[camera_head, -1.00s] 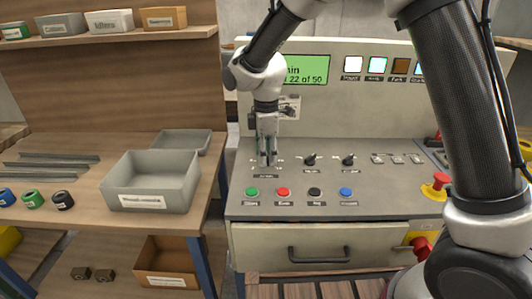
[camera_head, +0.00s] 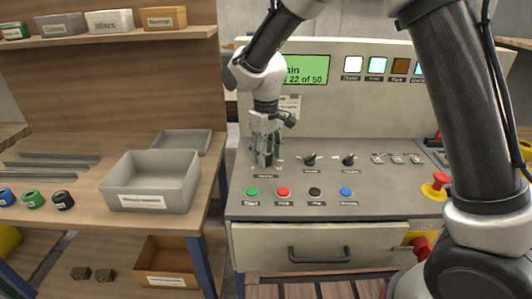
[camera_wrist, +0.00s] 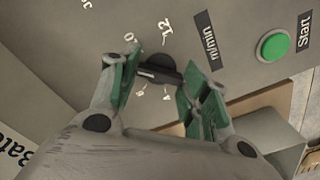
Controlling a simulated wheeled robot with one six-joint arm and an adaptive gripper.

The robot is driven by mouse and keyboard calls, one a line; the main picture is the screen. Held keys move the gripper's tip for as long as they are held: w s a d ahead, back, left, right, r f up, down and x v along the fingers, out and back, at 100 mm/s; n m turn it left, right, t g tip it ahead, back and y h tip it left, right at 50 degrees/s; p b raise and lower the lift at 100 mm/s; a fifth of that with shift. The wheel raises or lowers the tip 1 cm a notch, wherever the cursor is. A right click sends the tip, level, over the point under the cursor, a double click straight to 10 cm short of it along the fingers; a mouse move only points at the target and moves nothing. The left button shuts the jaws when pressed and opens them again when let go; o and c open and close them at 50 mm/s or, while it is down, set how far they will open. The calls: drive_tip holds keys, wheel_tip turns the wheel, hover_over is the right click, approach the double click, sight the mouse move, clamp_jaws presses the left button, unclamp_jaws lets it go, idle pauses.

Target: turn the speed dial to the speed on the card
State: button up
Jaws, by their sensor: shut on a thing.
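The speed dial (camera_wrist: 163,72) is a dark knob on the grey console, with the numbers 12, 10 and 8 legible around it and an "m/min" label (camera_wrist: 207,38) beside it. A white mark on the knob points left in the wrist view, between 10 and 8. My gripper (camera_head: 265,160) is lowered over the dial at the left of the console. Its green-padded fingers (camera_wrist: 160,78) are shut on the dial, one on each side. A small card (camera_head: 289,103) is on the panel behind the gripper, partly covered; its print is too small to read.
A green button (camera_head: 252,192) marked Start sits close in front, with red, black and blue buttons to its right. Two more black knobs (camera_head: 310,160) stand right of the dial. A green display (camera_head: 307,70) and a grey bin (camera_head: 150,182) are nearby.

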drive_tip(key=m, duration=0.5)
drive_tip(key=shift+m, duration=0.3)
idle(0.5)
drive_tip(key=o, duration=1)
wheel_tip(320, 180, up, 12)
